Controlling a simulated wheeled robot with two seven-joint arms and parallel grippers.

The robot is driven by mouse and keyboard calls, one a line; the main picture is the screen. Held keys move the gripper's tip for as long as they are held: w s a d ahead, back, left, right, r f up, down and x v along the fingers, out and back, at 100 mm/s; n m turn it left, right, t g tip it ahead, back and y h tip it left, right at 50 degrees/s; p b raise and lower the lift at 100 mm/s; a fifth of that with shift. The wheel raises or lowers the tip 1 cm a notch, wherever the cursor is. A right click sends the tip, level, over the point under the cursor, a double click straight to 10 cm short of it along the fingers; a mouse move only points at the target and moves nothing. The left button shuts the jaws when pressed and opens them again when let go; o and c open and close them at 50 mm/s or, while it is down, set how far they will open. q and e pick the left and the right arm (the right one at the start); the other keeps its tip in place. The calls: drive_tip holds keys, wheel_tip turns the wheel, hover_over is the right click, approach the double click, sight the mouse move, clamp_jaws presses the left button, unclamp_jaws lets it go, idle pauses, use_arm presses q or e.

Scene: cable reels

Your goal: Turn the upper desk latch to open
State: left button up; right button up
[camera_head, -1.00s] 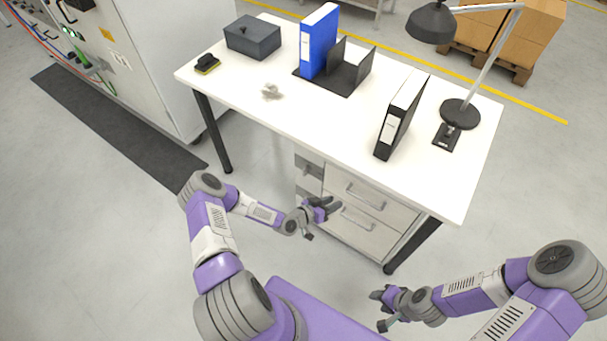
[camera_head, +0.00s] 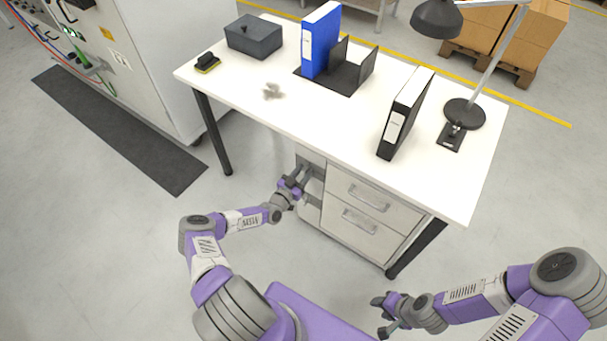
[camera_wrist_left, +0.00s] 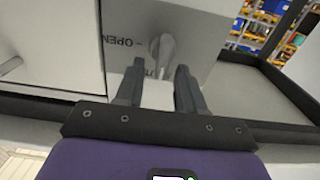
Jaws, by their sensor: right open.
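The desk (camera_head: 262,105) has a cabinet beneath it, with latch plates on the narrow strip left of its drawers. My left gripper (camera_head: 301,176) is at the upper latch plate (camera_head: 314,162) and partly covers it. In the left wrist view, the grey latch handle (camera_wrist_left: 161,50) stands on a plate with the word OPEN, upside down there. The left gripper's fingers (camera_wrist_left: 160,82) are apart, with the handle in the gap just ahead of the tips; I cannot tell whether they touch. My right gripper (camera_head: 380,316) is open and empty, low in front of the desk.
Two drawers with handles (camera_head: 368,198) are right of the latch strip. On the desktop are a grey box (camera_head: 254,38), a blue binder (camera_head: 320,40), a black binder (camera_head: 405,115) and a lamp (camera_head: 464,114).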

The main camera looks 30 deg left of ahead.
use_arm(q)
drive_tip(key=shift+w, duration=0.15)
clamp_jaws()
